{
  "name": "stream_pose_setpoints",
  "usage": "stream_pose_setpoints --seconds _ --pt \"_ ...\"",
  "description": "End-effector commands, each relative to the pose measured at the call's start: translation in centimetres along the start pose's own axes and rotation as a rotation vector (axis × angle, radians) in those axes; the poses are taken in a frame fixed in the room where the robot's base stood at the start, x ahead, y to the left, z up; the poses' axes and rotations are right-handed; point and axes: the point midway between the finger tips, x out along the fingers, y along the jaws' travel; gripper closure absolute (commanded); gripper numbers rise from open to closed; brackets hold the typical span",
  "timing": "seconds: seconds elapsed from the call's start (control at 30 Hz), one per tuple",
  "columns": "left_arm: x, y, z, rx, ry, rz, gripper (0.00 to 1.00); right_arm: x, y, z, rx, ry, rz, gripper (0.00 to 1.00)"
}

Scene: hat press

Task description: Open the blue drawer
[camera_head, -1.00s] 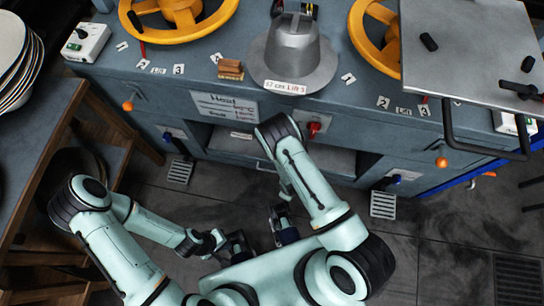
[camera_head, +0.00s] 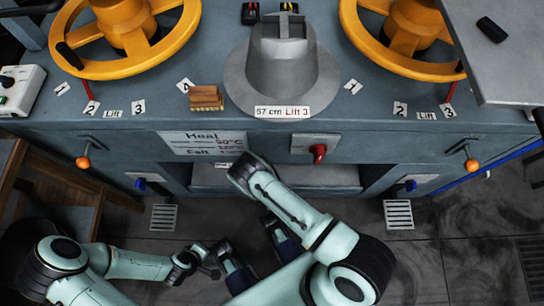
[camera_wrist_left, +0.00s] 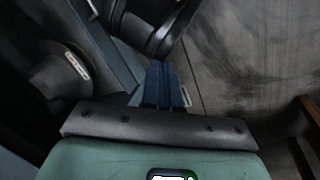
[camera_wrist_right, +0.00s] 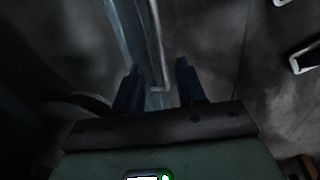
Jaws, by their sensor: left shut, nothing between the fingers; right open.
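A thin blue strip (camera_head: 490,168) shows low at the far right of the workbench in the head view; I cannot tell if it is the blue drawer. No drawer front shows clearly. My left gripper (camera_head: 238,277) is low in front of the bench; its fingers are together and empty in the left wrist view (camera_wrist_left: 161,86). My right gripper (camera_head: 284,241) is just beside it, partly hidden by my right arm. In the right wrist view its fingers (camera_wrist_right: 158,85) stand apart. A long blue-grey bar or edge (camera_wrist_right: 142,40) runs down toward the gap between them; contact is unclear.
The grey bench (camera_head: 220,100) carries two yellow handwheels (camera_head: 125,30), (camera_head: 400,60) and a grey hat form (camera_head: 282,75). Orange-knobbed levers (camera_head: 83,162), (camera_head: 471,165) and a red knob (camera_head: 319,153) stick out in front. An open shelf lies below. A grey plate (camera_head: 515,60) overhangs at right.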

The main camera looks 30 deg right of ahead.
Motion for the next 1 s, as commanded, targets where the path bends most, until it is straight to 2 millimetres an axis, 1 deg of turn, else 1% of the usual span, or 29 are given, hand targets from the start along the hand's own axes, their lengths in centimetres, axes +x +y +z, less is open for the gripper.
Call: stream_pose_setpoints --seconds 0.03,0.2,0.3,0.4,0.57,0.83,0.87,0.9,0.93,0.97,1.0 --pt "0.9 -0.3 -0.7 -0.003 0.020 -0.002 1.00 1.7 -0.1 0.1 0.001 -0.001 -0.001 0.60" --pt "2.4 -0.9 -3.0 -0.007 0.085 -0.006 1.00 5.1 -0.2 0.1 0.000 -0.001 -0.002 0.60" --pt "3.0 -1.2 -4.0 -0.010 0.112 -0.009 1.00 6.6 -0.1 0.0 0.001 0.000 -0.001 0.60" --pt "3.5 -1.5 -4.2 -0.013 0.117 -0.014 1.00 7.7 -0.1 0.1 0.001 -0.001 -0.001 0.60" --pt "3.8 -1.8 -4.4 -0.016 0.123 -0.018 1.00 8.4 0.0 0.0 0.001 0.000 -0.001 0.60" --pt "3.7 -1.8 -4.4 -0.016 0.123 -0.018 1.00 8.4 0.0 0.0 0.001 0.000 0.000 0.60" --pt "3.7 -1.8 -4.4 -0.016 0.123 -0.018 1.00 8.4 0.0 0.0 0.001 0.000 0.000 0.70" --pt "3.7 -1.8 -4.4 -0.016 0.123 -0.018 1.00 8.4 0.0 0.0 0.001 0.000 0.000 0.83" --pt "3.7 -1.8 -4.4 -0.016 0.123 -0.018 1.00 8.4 0.0 0.0 0.001 0.000 0.000 0.92" --pt "3.7 -1.8 -4.4 -0.016 0.122 -0.018 1.00 8.4 0.0 0.0 0.001 0.000 0.000 1.00" --pt "3.7 -1.8 -4.4 -0.016 0.122 -0.018 1.00 8.4 0.0 0.0 0.001 0.000 0.000 1.00"
